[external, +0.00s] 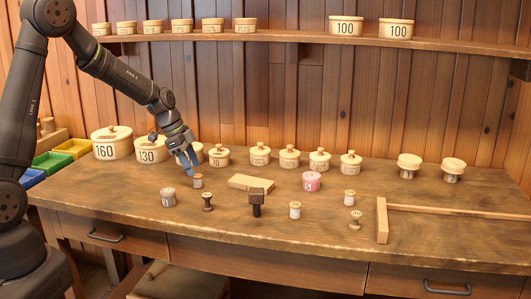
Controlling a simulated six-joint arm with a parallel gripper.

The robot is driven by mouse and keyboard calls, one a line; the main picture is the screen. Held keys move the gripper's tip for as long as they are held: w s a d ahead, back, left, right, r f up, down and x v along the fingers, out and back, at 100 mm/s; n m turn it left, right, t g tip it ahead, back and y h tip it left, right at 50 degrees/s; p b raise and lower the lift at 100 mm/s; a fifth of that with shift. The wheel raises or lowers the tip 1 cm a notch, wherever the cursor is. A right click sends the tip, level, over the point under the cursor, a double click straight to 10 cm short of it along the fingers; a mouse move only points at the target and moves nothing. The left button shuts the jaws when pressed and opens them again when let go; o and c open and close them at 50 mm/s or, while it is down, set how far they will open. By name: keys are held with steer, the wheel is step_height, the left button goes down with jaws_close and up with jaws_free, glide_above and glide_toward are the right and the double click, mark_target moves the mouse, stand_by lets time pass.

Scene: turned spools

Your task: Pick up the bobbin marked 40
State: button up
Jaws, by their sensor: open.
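Several small bobbins stand on the wooden bench, and I cannot read a 40 on any of them. A brown-and-pale bobbin (198,181) stands just below my gripper (190,166). My gripper is open with its fingers pointing down, and I cannot tell whether they touch that bobbin. A grey bobbin (168,198) and a dark brown spool (207,203) stand in front of it. A pink bobbin (312,182) is further right. Pale bobbins (295,211) and (349,197) and a tan spool (355,220) stand right of centre.
Coloured bins (53,162) sit left.

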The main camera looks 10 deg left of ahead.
mark_target(197, 175)
steer(key=x, duration=0.5)
steer(key=shift+a, duration=0.15)
steer(key=c, duration=1)
steer(key=shift+r, duration=0.1)
steer(key=shift+c, duration=0.2)
